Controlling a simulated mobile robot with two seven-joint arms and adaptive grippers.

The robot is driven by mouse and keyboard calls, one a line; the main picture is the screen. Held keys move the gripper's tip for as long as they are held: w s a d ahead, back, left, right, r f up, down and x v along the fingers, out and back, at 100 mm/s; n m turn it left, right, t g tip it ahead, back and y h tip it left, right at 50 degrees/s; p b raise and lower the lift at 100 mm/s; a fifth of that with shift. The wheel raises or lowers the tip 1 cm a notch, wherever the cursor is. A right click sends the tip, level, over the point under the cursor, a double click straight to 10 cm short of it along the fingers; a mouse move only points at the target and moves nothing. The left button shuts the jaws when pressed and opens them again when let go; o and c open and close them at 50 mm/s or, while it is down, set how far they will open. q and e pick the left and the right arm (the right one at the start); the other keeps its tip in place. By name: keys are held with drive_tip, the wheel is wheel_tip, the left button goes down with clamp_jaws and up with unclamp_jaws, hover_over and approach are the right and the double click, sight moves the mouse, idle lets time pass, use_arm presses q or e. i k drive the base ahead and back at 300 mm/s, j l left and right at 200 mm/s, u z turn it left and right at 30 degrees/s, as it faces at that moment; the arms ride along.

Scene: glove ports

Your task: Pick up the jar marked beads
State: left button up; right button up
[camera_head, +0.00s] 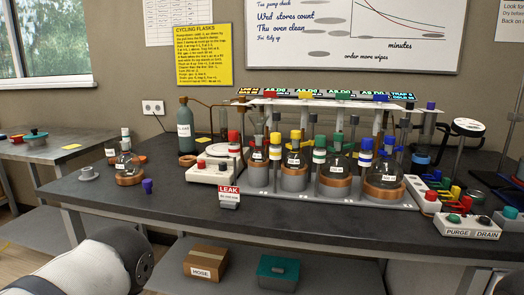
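I cannot make out a jar marked beads; most small labels are too small to read. Labelled round flasks stand in a row on the bench: one (259,172) at the left, one (294,178) beside it, one (335,185) further right, and a larger one (385,190) at the right end. Another labelled flask (128,177) stands apart at the left, on a brown ring. A tall green bottle (186,140) with a white label stands behind. Part of my arm shows at the lower left; neither gripper is in view.
A red LEAK sign (229,197) stands near the dark bench's (300,225) front edge. A PURGE/DRAIN box (468,229) is at the right. A HOSE box (206,263) and a teal box (277,272) sit on the shelf below.

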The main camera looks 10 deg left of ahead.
sight(112, 148)
drive_tip(key=u, duration=1.35)
drive_tip(key=i+j+z, duration=0.2)
drive_tip(key=j, duration=0.2)
drive_tip(key=i+j+z, duration=0.15)
drive_tip(key=j, duration=0.25)
drive_tip(key=i+j+z, duration=0.2)
drive_tip(key=j, duration=0.25)
drive_tip(key=i+j+z, duration=0.2)
drive_tip(key=j, duration=0.25)
drive_tip(key=j+z, duration=0.15)
drive_tip(key=j, duration=0.35)
drive_tip(key=j+z, duration=0.2)
drive_tip(key=j, duration=0.25)
